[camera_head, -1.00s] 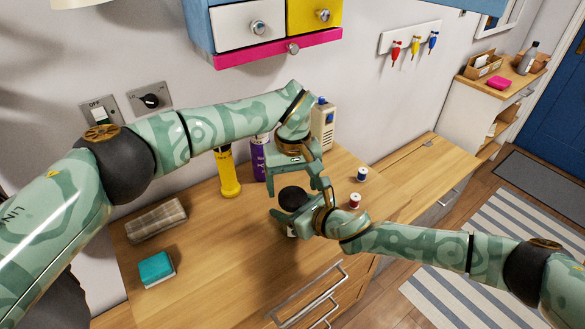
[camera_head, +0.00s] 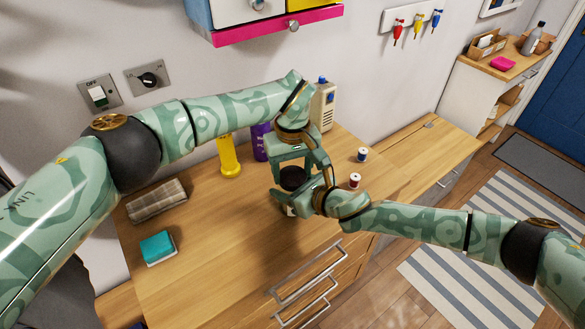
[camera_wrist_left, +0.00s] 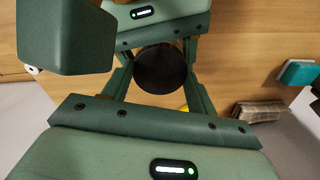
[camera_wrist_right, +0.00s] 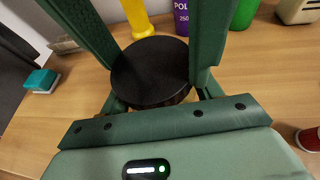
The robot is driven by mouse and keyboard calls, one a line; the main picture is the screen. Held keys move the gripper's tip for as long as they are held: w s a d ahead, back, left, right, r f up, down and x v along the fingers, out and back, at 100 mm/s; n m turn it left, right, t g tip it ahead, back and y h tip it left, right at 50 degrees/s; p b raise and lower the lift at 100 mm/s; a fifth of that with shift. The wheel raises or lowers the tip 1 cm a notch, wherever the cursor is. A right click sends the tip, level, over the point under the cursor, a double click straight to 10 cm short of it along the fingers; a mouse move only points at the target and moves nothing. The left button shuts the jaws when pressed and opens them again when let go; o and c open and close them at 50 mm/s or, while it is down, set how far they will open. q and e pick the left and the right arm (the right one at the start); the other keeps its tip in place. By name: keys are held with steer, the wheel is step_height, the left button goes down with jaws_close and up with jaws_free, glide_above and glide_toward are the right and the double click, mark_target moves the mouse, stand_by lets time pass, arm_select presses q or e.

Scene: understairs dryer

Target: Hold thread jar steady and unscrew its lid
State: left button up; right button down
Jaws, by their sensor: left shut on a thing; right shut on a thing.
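The thread jar's round black lid (camera_head: 292,178) shows between my grippers on the wooden worktop; it also shows in the left wrist view (camera_wrist_left: 160,68) and the right wrist view (camera_wrist_right: 150,72). My left gripper (camera_head: 293,172) reaches down from above, its fingers shut on opposite sides of the lid. My right gripper (camera_head: 297,204) comes in level from the right, lower down, and is shut on the jar body. The body is mostly hidden by the lid and my grippers. The jar looks upright.
A yellow bottle (camera_head: 229,157), a purple bottle (camera_head: 260,142) and a cream container (camera_head: 323,107) stand behind. Blue (camera_head: 362,155) and red (camera_head: 355,180) spools stand to the right. A teal sponge (camera_head: 158,247) and folded cloth (camera_head: 157,200) lie left. The worktop's front-left is clear.

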arm_select(q)
steer(key=n, duration=0.7)
steer(key=shift+n, duration=0.4)
steer(key=n, duration=0.4)
steer(key=shift+n, duration=0.4)
steer(key=o, duration=1.1)
